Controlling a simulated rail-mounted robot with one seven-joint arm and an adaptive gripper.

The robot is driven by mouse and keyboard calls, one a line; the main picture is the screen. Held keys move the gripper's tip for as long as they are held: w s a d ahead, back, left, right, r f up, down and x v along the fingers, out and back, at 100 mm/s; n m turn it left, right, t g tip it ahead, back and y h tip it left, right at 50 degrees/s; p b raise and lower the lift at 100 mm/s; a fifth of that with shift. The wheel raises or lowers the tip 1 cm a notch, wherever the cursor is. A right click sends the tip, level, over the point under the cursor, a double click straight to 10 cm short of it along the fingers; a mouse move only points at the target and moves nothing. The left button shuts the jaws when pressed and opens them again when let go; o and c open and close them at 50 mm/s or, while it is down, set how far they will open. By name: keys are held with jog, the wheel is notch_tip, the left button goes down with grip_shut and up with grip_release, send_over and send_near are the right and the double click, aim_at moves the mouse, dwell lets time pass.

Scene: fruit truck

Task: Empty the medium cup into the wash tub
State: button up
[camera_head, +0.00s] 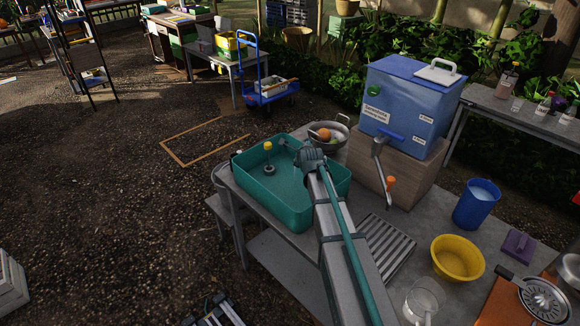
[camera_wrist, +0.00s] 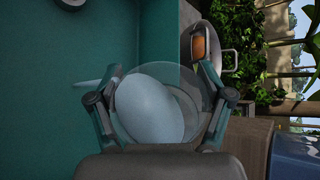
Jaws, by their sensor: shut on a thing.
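The wash tub (camera_head: 285,208) is a teal rectangular basin on the left end of the grey table. It also fills the left of the wrist view (camera_wrist: 45,100). My gripper (camera_head: 308,157) is over the tub's back right side. In the wrist view my gripper (camera_wrist: 160,98) has its fingers closed on both sides of a clear cup (camera_wrist: 180,80), taken as the medium cup. The cup looks tilted, with a pale bluish surface (camera_wrist: 150,108) inside. A thin pale streak shows left of it; I cannot tell whether it is liquid. My wrist hides the cup in the head view.
A yellow-topped plug (camera_head: 268,160) stands in the tub. A metal bowl with fruit (camera_head: 341,133) sits behind it. A blue dispenser (camera_head: 410,100) on a wooden block, a drain rack (camera_head: 388,245), a blue cup (camera_head: 477,205) and a yellow bowl (camera_head: 457,262) are to the right.

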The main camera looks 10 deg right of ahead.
jog(key=shift+a+r+n+h+p, duration=0.15)
jog(key=shift+r+n+h+p, duration=0.1)
jog(key=shift+n+h, duration=0.25)
jog(key=shift+a+r+n+h+p, duration=0.1)
jog(key=shift+a+n+h+p, duration=0.1)
jog(key=shift+n+h, duration=0.25)
dwell(1.6)
jog(key=shift+f+b, duration=0.15)
jog(key=shift+b, duration=0.4)
jog(key=shift+a, duration=0.1)
jog(key=shift+w+a+n+h+b, duration=0.1)
jog(key=shift+a+n+h+b, duration=0.4)
jog(key=shift+b, duration=2.15)
jog(key=shift+a+r+n+h+b, duration=0.25)
jog(key=shift+h+b, duration=0.1)
jog(key=shift+b, duration=1.25)
